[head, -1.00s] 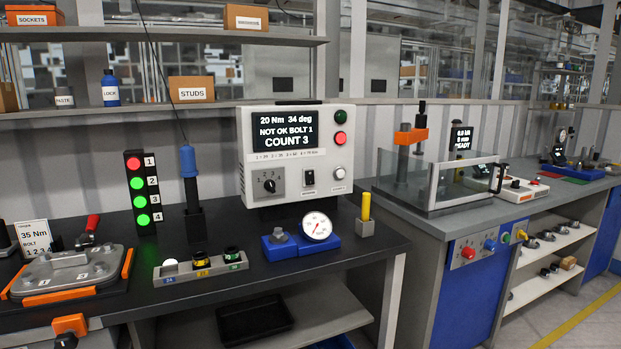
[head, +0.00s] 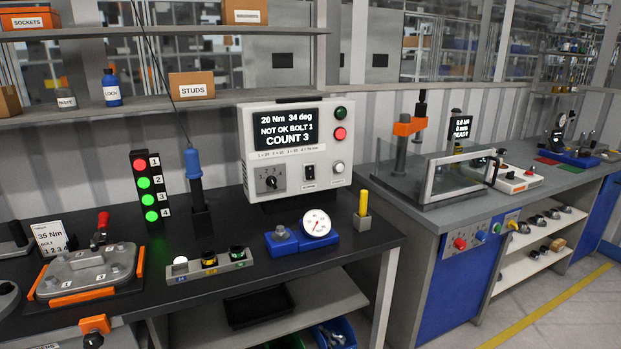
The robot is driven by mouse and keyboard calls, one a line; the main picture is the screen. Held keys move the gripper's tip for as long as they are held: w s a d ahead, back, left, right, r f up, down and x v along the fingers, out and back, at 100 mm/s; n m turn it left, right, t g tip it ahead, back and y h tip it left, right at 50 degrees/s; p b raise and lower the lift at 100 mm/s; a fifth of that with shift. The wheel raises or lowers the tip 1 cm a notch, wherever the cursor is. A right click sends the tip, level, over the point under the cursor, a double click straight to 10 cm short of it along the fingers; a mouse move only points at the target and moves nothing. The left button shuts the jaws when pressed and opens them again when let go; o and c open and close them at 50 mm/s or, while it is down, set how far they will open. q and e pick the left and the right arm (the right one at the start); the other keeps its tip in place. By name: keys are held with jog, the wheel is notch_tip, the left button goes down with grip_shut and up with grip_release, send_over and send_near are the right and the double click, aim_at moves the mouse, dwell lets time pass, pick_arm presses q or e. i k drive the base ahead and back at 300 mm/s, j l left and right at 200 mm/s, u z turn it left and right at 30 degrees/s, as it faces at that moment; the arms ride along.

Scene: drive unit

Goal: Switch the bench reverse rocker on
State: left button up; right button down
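A grey control box (head: 295,151) stands at the back of the dark bench (head: 300,262). Its display (head: 290,127) reads "20 Nm 34 deg, NOT OK BOLT 1, COUNT 3". A small black rocker switch (head: 309,172) sits low on its face, between a rotary selector (head: 270,179) and a white round button (head: 338,167). The rocker's label and which side is pressed are too small to tell. A dark green round button or lamp (head: 341,113) and a red one (head: 340,133) are at the upper right of the face. Neither of my grippers is in view.
A blue-handled tool (head: 194,170) stands upright left of the box, beside a light stack (head: 149,190). A dial gauge (head: 317,224), a tray of sockets (head: 209,265) and a yellow pin (head: 363,204) are in front. A press (head: 410,150) stands on the right bench.

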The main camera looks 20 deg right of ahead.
aim_at(309, 169)
jog(key=i+l+u, duration=0.35)
jog(key=l, duration=0.6)
jog(key=i+l+u, duration=0.1)
jog(key=l+u, duration=0.25)
jog(key=l, duration=0.65)
jog(key=l+u, duration=0.35)
jog(key=l, duration=0.7)
